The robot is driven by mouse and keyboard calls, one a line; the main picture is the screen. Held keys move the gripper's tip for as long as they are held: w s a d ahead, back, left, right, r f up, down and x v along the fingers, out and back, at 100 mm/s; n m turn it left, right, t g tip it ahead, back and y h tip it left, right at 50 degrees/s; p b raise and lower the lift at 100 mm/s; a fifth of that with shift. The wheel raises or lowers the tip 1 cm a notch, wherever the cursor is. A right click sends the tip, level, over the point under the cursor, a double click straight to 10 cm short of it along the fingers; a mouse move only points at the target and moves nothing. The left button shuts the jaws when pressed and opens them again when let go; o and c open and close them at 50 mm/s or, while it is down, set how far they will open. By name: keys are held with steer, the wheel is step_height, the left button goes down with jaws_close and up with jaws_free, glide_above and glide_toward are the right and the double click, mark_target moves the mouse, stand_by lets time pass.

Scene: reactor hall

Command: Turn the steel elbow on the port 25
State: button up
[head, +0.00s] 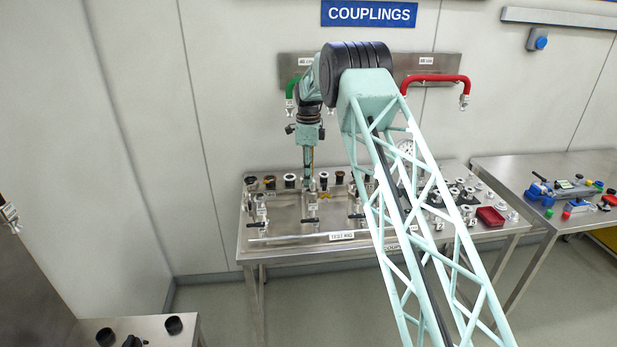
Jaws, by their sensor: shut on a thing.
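My gripper (309,184) points straight down at the left half of the steel test bench (285,252), under the hanging wrist of my arm. Its fingers are shut on a small steel fitting (311,193), which looks like the steel elbow. The gripper hides most of the fitting, so I cannot tell which way it faces. The port numbers are too small to read, so I cannot make out port 25.
Black and steel fittings (290,180) stand close on both sides of my gripper. Valves with black handles (311,220) stand in front. Green (291,88) and red (436,79) hoses hang on the wall rack behind.

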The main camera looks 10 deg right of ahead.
steer(key=shift+s+n, duration=0.15)
steer(key=shift+n, duration=0.65)
steer(key=shift+s+n, duration=0.25)
steer(key=shift+n, duration=1.15)
steer(key=shift+n, duration=0.3)
steer(key=shift+s, duration=0.1)
steer(key=shift+s+n, duration=0.1)
steer(key=shift+n, duration=1)
steer(key=shift+s+n, duration=0.2)
steer(key=shift+n, duration=1.2)
steer(key=shift+d+n, duration=0.1)
steer(key=shift+n, duration=0.2)
